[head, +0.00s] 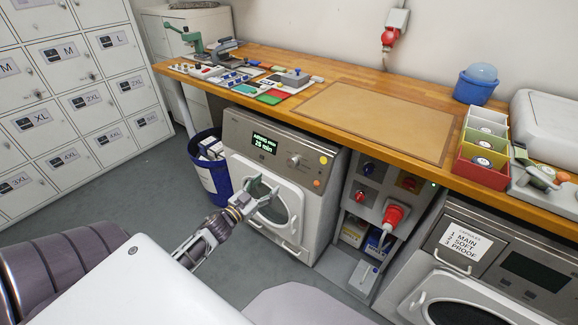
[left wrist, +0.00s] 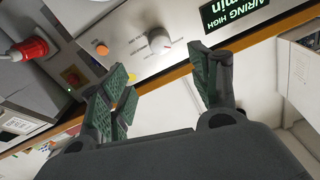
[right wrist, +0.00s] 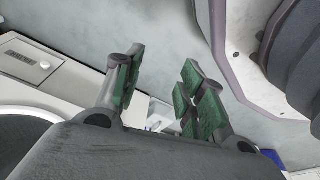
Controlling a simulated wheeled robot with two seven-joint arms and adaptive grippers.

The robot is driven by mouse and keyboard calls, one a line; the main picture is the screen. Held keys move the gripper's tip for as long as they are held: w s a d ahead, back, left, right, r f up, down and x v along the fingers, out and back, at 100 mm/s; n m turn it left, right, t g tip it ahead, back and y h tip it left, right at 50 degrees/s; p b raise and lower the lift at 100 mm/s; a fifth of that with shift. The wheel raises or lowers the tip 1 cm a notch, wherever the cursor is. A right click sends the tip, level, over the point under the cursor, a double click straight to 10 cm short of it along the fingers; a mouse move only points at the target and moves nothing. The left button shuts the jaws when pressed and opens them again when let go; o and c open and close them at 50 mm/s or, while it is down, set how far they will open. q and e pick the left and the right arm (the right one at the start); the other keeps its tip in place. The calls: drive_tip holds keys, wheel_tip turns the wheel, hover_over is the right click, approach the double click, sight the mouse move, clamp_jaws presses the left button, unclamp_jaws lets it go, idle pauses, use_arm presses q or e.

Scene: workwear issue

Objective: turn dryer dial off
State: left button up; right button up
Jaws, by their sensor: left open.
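The dryer (head: 235,135) stands under the wooden counter, its lit display reading "AIRING HIGH" and about "25 min". Its round dial (head: 294,160) sits on the panel right of the display. The dial also shows in the left wrist view (left wrist: 160,42), pale with a pointer mark, ahead of the fingertips. My left gripper (head: 262,192) is open and empty in front of the dryer door, below the dial and apart from it. In the left wrist view its fingers (left wrist: 160,80) stand wide apart. My right gripper (right wrist: 157,78) is open and empty in the right wrist view.
An orange button (left wrist: 101,48) is near the dial. A red plug (head: 395,215) sticks out from the socket panel to the right. A blue bin (head: 212,180) stands left of the dryer. The counter edge (head: 340,140) overhangs the panel.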

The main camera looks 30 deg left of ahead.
use_arm(q)
drive_tip(key=shift+w, duration=0.15)
drive_tip(key=b, duration=0.1)
approach(290, 164)
drive_tip(key=shift+w, duration=1.15)
drive_tip(key=shift+w+d+r, duration=0.1)
drive_tip(key=shift+w+d, duration=0.05)
drive_tip(key=shift+w, duration=0.3)
drive_tip(key=shift+w+d, duration=0.2)
drive_tip(key=shift+w, duration=0.3)
drive_tip(key=shift+w+b, duration=0.3)
drive_tip(key=shift+w, duration=0.9)
drive_tip(key=shift+w+d, duration=0.15)
drive_tip(key=shift+w, duration=0.9)
use_arm(e)
drive_tip(key=r, duration=0.1)
drive_tip(key=w+a+r, duration=0.1)
drive_tip(key=r, duration=0.1)
drive_tip(key=w+a+r, duration=0.1)
drive_tip(key=shift+r, duration=0.4)
use_arm(q)
drive_tip(key=c, duration=1)
use_arm(e)
drive_tip(key=shift+f, duration=0.1)
